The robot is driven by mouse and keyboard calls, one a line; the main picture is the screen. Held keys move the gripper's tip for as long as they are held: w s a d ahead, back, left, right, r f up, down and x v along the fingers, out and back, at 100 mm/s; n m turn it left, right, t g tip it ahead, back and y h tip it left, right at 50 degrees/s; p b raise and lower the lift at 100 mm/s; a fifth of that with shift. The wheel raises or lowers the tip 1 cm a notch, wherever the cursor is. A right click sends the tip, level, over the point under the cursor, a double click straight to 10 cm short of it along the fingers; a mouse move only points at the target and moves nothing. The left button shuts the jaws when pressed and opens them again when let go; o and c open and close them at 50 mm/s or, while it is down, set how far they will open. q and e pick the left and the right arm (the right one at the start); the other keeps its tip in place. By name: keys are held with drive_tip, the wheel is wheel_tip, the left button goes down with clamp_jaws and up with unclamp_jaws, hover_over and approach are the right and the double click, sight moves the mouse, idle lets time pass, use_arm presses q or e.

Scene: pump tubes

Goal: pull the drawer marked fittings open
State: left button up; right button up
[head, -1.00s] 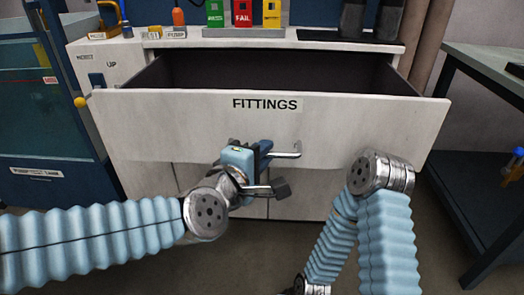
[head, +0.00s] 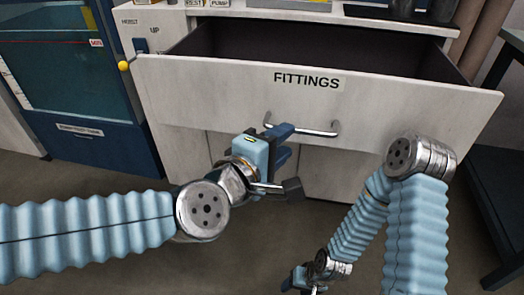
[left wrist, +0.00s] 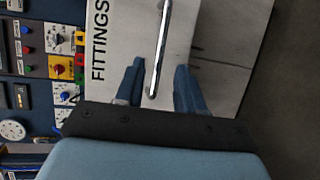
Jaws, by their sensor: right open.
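The drawer marked FITTINGS (head: 215,95) stands pulled out, its dark inside showing behind the pale front. Its metal bar handle (head: 325,132) is below the label. My left gripper (head: 287,143) is open at the left part of the handle. In the left wrist view the handle (left wrist: 163,45) runs between the two blue fingers, with gaps on both sides, so it is not gripped. Whether the fingertips reach past the bar is unclear. My right gripper (head: 294,281) is low at the bottom of the head view, away from the drawer, open and partly cut off.
A blue-framed tank cabinet (head: 105,150) stands left of the drawer unit. A yellow knob (head: 124,66) sits by the drawer's left corner. A dark-legged table (head: 490,190) is at the right. The floor in front is clear. Test panels (left wrist: 60,60) show in the left wrist view.

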use_arm(q)
drive_tip(key=v, duration=0.7)
drive_tip(key=shift+p, duration=0.3)
drive_tip(key=w+a+f+m+g+y+p, duration=0.1)
drive_tip(key=w+a+f+m+g+y, duration=0.15)
drive_tip(key=f, duration=0.55)
drive_tip(key=w+a+f+m+g+y+p, duration=0.15)
drive_tip(key=w+f, duration=0.25)
drive_tip(key=f, duration=0.5)
drive_tip(key=w+a+f+m+g+y+p, duration=0.1)
drive_tip(key=w+a+f+y+p, duration=0.15)
drive_tip(key=f, duration=0.55)
drive_tip(key=s+a+f+m+g, duration=0.1)
drive_tip(key=s+a+f+g, duration=0.1)
drive_tip(key=f, duration=0.4)
drive_tip(key=s+a+f+m+g+p, duration=0.1)
drive_tip(key=s+a+f+g, duration=0.1)
drive_tip(key=s+f, duration=0.3)
drive_tip(key=s+a+f+m+g, duration=0.2)
drive_tip(key=s+a+f, duration=0.1)
drive_tip(key=f, duration=0.6)
drive_tip(key=shift+s+g+h, duration=0.3)
drive_tip(key=shift+s+h, duration=0.05)
drive_tip(key=shift+s, duration=0.3)
